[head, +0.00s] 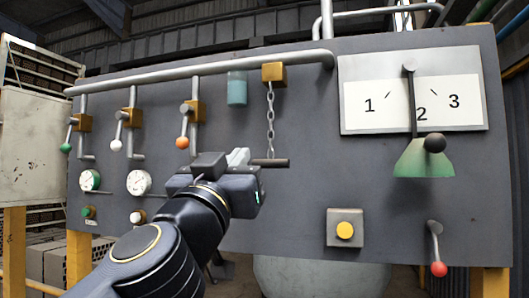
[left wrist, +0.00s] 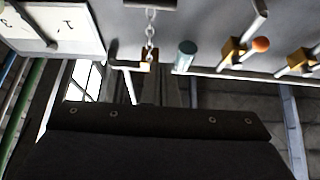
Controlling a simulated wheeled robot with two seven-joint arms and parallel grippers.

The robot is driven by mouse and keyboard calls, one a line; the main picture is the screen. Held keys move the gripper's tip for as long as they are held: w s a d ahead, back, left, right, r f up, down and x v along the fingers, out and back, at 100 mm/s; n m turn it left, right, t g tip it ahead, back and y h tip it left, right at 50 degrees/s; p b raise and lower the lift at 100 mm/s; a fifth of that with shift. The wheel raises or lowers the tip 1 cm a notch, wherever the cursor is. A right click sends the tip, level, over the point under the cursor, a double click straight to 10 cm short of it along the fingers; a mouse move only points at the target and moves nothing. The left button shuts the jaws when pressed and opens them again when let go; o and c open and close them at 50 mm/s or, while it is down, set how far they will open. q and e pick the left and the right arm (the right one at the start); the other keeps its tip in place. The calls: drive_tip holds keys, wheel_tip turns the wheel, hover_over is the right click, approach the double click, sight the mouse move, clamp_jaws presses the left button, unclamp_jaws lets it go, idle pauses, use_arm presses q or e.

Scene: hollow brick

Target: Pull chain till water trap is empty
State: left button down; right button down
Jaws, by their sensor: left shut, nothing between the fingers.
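The chain (head: 270,120) hangs straight down from a brass block (head: 273,73) on the grey panel and ends in a dark horizontal handle (head: 271,162). In the left wrist view, which looks upside down, the handle (left wrist: 150,3), chain (left wrist: 150,28) and teal trap (left wrist: 186,54) show beyond my dark gripper body. My right gripper is out of view.
Levers with green, white and orange (head: 182,143) knobs stand left of the trap, with two gauges (head: 139,182) below. A numbered dial plate (head: 365,105) with a green pointer (head: 415,163), a yellow button (head: 344,230) and a red-knobbed lever (head: 438,268) are at right. The panel between is bare.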

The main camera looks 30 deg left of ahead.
use_arm(q)
drive_tip(key=p+x, duration=0.2)
drive_tip(key=x, duration=0.8)
drive_tip(key=f+b, duration=0.1)
drive_tip(key=f, duration=0.1)
drive_tip(key=w+f+b, duration=0.1)
drive_tip(key=f+b, duration=0.1)
drive_tip(key=shift+s, duration=0.1)
wheel_tip(320, 180, down, 5)
drive_tip(key=b, duration=0.3)
drive_tip(key=shift+r, duration=0.15)
idle(1.3)
